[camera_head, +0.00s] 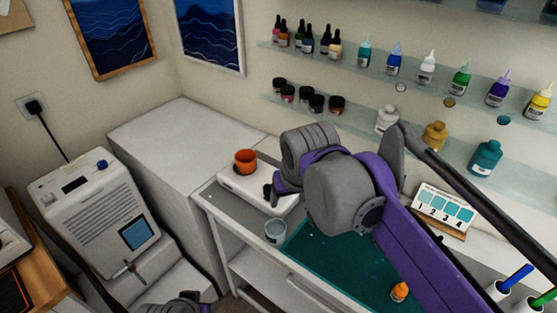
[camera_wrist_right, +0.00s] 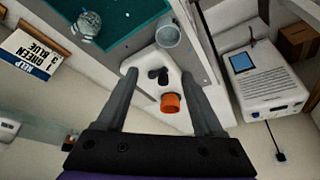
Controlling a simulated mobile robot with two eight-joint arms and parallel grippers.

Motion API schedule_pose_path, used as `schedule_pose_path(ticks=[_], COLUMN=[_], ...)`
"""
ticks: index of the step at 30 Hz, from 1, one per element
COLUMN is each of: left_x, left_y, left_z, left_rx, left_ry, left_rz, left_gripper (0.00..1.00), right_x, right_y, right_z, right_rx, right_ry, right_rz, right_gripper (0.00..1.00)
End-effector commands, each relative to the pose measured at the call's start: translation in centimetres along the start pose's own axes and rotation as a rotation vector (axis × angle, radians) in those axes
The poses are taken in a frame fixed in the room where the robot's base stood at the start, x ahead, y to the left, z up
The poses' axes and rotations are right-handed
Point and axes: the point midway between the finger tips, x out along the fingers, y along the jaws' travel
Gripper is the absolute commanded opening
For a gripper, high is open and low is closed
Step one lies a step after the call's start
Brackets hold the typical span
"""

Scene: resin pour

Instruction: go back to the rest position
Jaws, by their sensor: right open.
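My right gripper (camera_head: 276,190) hangs over the white scale (camera_head: 232,184) on the workbench. In the right wrist view its two fingers (camera_wrist_right: 160,78) are spread apart with nothing between them. A clear cup (camera_head: 276,231) stands beside the green mat (camera_head: 318,257). Part of my left arm (camera_head: 180,304) shows at the bottom edge; its fingers cannot be made out.
Shelves with paint bottles (camera_head: 427,68) line the wall behind my right arm. A glass jar (camera_wrist_right: 86,26) stands on the mat. A white machine (camera_head: 100,206) stands at the left.

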Motion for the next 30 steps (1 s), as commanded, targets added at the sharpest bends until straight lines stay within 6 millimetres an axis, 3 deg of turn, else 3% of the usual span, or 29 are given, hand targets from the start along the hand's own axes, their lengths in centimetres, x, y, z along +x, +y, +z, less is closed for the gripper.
schedule_pose_path(ticks=[5, 8, 15, 18, 21, 25, 30], left_x=[0.0, 0.0, 0.0, 0.0, 0.0, 0.0, 0.0], left_y=[0.0, 0.0, 0.0, 0.0, 0.0, 0.0, 0.0], left_z=[0.0, 0.0, 0.0, 0.0, 0.0, 0.0, 0.0], left_rx=[0.0, 0.0, 0.0, 0.0, 0.0, 0.0, 0.0], left_ry=[0.0, 0.0, 0.0, 0.0, 0.0, 0.0, 0.0], left_rz=[0.0, 0.0, 0.0, 0.0, 0.0, 0.0, 0.0], left_gripper=[0.5, 0.5, 0.5, 0.5, 0.5, 0.5, 0.5], right_x=[0.3, 1.1, 5.2, 7.0, 8.3, 9.1, 9.1], right_y=[0.8, 2.9, 8.9, 10.2, 10.8, 11.1, 11.1], right_z=[0.9, 3.7, 16.1, 20.8, 24.0, 25.9, 26.1], right_rx=[0.012, 0.045, 0.165, 0.205, 0.232, 0.246, 0.247], right_ry=[0.002, 0.012, 0.051, 0.067, 0.078, 0.085, 0.086], right_rz=[0.005, 0.019, 0.071, 0.092, 0.106, 0.115, 0.115], right_gripper=[0.69, 0.69, 0.69, 0.69, 0.69, 0.69, 0.69])
